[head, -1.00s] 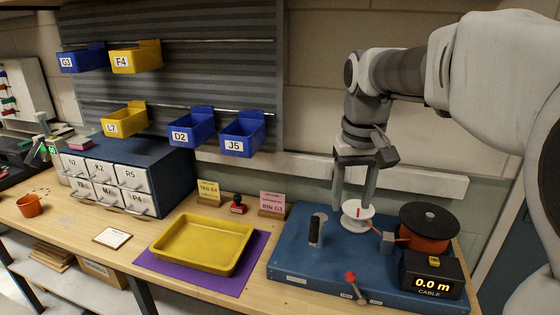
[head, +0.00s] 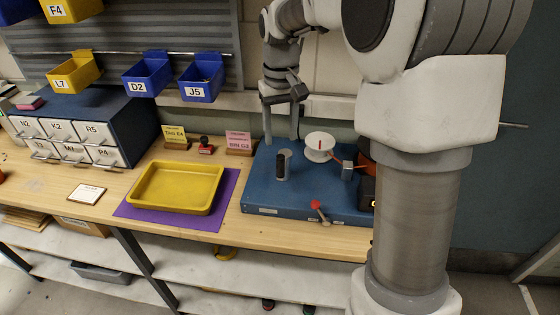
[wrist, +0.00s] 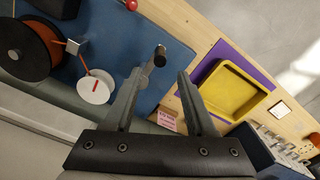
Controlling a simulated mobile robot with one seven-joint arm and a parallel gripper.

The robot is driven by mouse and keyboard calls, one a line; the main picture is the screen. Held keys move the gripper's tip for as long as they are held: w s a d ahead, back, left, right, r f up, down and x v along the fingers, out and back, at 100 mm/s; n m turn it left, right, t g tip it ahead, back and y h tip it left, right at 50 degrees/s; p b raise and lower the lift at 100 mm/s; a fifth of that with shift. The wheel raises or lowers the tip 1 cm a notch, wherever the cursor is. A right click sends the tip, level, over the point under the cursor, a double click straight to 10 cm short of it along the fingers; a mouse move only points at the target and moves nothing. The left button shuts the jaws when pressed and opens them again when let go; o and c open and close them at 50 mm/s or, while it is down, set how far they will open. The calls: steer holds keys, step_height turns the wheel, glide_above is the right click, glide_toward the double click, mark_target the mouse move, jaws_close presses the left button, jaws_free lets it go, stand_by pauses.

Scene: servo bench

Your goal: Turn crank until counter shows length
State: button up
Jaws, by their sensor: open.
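The crank (head: 281,167) stands on the left part of the blue cable machine (head: 262,193), with an upright black grip. It also shows in the wrist view (wrist: 160,54), just beyond the fingertips. My gripper (head: 281,138) is open and empty, its fingers pointing down behind the crank; in the wrist view (wrist: 158,74) the crank lies between the lines of the two fingers, not clasped. A white spool (head: 320,147) with a red mark sits right of the crank. The counter (head: 367,193) is mostly hidden behind my arm, so its reading cannot be seen.
A red-knobbed lever (head: 315,205) is at the machine's front. The orange cable reel (wrist: 30,48) is beyond the spool. A yellow tray (head: 176,188) lies on a purple mat (head: 228,190) to the left. Yellow (head: 174,136) and pink (head: 239,140) cards stand behind.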

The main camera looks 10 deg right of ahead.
mark_target(281, 157)
step_height(281, 157, down, 9)
stand_by(0.3)
jaws_close()
stand_by(1.4)
